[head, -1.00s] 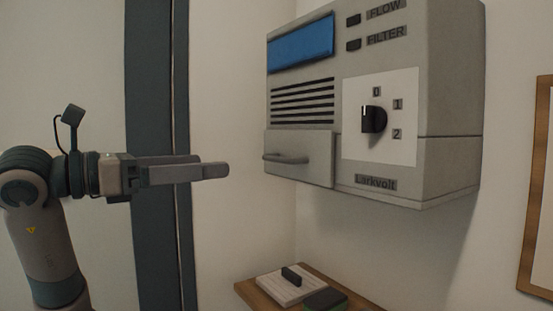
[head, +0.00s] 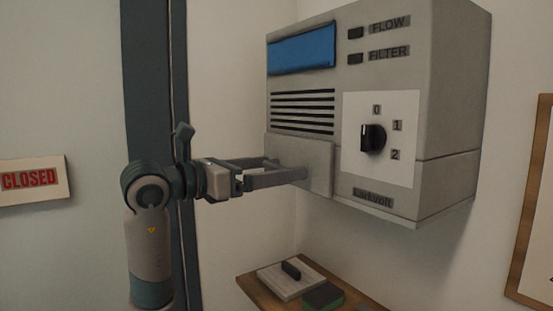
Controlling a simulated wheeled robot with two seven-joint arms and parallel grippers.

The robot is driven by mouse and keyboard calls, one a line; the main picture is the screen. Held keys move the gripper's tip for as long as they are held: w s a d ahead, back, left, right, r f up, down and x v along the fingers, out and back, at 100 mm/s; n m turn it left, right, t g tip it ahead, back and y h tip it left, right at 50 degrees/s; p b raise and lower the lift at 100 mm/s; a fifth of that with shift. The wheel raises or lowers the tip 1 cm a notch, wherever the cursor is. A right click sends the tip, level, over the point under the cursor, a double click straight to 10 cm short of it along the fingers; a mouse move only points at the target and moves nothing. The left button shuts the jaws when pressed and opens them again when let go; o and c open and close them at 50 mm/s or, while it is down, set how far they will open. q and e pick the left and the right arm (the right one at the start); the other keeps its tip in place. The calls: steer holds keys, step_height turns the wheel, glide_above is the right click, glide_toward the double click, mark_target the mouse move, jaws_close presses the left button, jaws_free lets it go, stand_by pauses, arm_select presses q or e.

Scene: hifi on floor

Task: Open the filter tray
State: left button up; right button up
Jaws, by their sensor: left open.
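The wall unit (head: 400,75) is a grey box marked Larkvolt, with a blue display and a black dial (head: 372,138) pointing near 0. My right gripper is not in view.
Below the unit, a wooden shelf (head: 247,284) holds a white slatted piece (head: 280,287) with a black grip and a dark green block (head: 323,297). A CLOSED sign (head: 32,179) hangs at left, a wood-framed board (head: 530,210) at right. A dark post (head: 150,80) stands behind my left arm.

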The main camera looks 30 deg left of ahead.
arm_select(q)
steer(key=shift+w+d, duration=0.25)
steer(key=shift+w, duration=0.3)
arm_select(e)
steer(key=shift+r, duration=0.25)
arm_select(q)
steer(key=shift+c, duration=0.6)
